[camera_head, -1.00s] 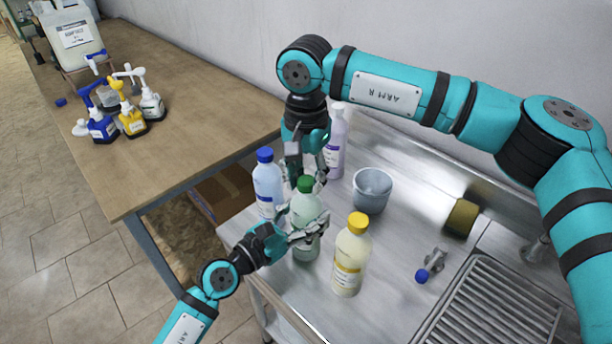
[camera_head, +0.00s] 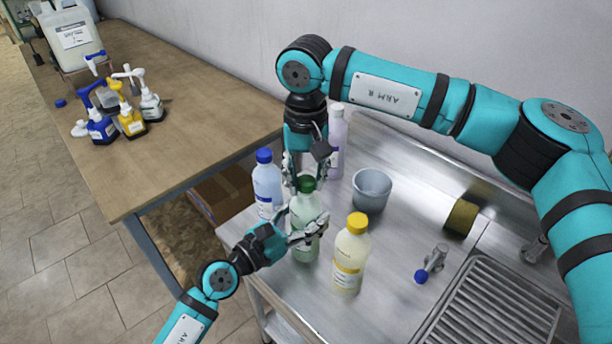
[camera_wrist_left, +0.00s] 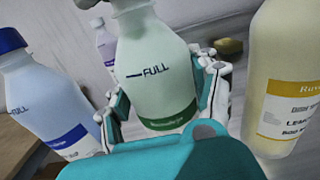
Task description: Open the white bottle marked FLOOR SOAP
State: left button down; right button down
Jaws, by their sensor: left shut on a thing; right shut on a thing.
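A pale bottle (camera_head: 305,210) with a green cap (camera_head: 306,183) and green label stands upright near the front of the steel counter. It also shows in the left wrist view (camera_wrist_left: 156,75), marked FULL; its label name is too small to read, and I see no FLOOR SOAP wording. My left gripper (camera_head: 304,230) is shut around its body, one finger on each side (camera_wrist_left: 163,95). My right gripper (camera_head: 306,172) reaches down from above and is shut on the green cap, partly hiding it.
A blue-capped bottle (camera_head: 267,188) stands close on the left, a yellow-capped bottle (camera_head: 349,262) close on the right. A lilac bottle (camera_head: 337,140) and a grey bucket (camera_head: 371,188) stand behind. A sponge (camera_head: 461,217) and a small blue-tipped object (camera_head: 431,264) lie to the right.

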aim_at(306, 181)
jog(key=shift+r, duration=0.1)
jog(key=shift+r, duration=1)
jog(key=shift+r, duration=2)
pick_arm(q)
jog(key=shift+c, duration=1.1)
grip_release()
